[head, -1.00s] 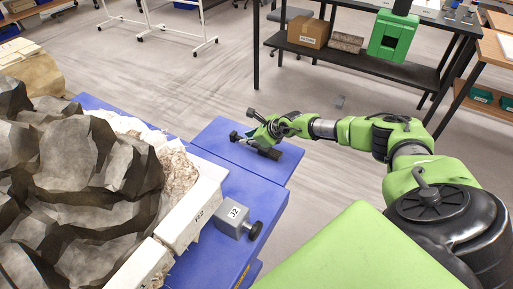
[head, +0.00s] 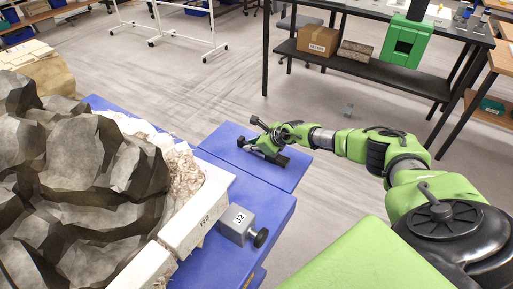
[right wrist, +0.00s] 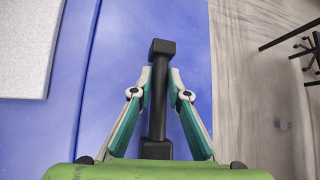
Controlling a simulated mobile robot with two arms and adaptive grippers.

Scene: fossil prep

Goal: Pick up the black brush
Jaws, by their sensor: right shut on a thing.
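The black brush (right wrist: 160,100) is a dark bar with a blocky end at the top and another at the bottom in the right wrist view. It lies along the blue table surface, and in the head view the brush (head: 281,159) is partly hidden by my right gripper. My right gripper (right wrist: 160,75) is shut on the brush's narrow middle, one finger on each side. In the head view the right gripper (head: 247,144) is low over the blue table extension. I cannot tell whether the brush is clear of the surface. My left gripper is not in view.
A large grey rock (head: 75,165) in a white plaster jacket (head: 199,215) fills the left. A grey block marked J2 (head: 236,225) with a black knob sits at the blue table's (head: 275,215) edge. Open floor (head: 340,190) lies right of the table. A black shelf bench (head: 365,68) stands behind.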

